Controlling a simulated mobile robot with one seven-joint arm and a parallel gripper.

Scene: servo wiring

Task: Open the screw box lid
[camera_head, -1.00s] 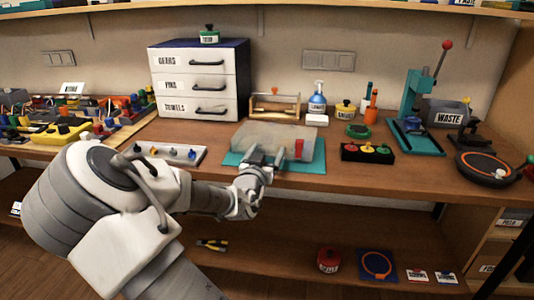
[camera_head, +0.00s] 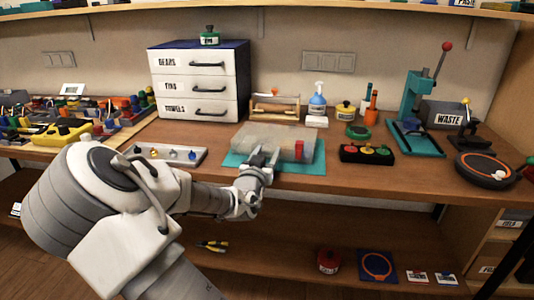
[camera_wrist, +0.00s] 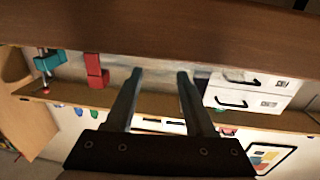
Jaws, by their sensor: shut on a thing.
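The screw box (camera_head: 285,141) is a pale, translucent box with a red latch (camera_head: 299,149) at its right front. It sits on a teal mat (camera_head: 316,166) on the workbench, and its lid looks down. My gripper (camera_head: 264,156) is at the box's front side, left of the latch. In the wrist view, the two dark fingers (camera_wrist: 160,75) stand a little apart at the greyish box, with the red latch (camera_wrist: 95,72) to their left. They appear shut on the lid's front edge; the exact contact is hard to see.
A drawer cabinet (camera_head: 198,83) stands behind left. A tray with knobs (camera_head: 165,154) is left of the box, and a black button panel (camera_head: 367,153) is right.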

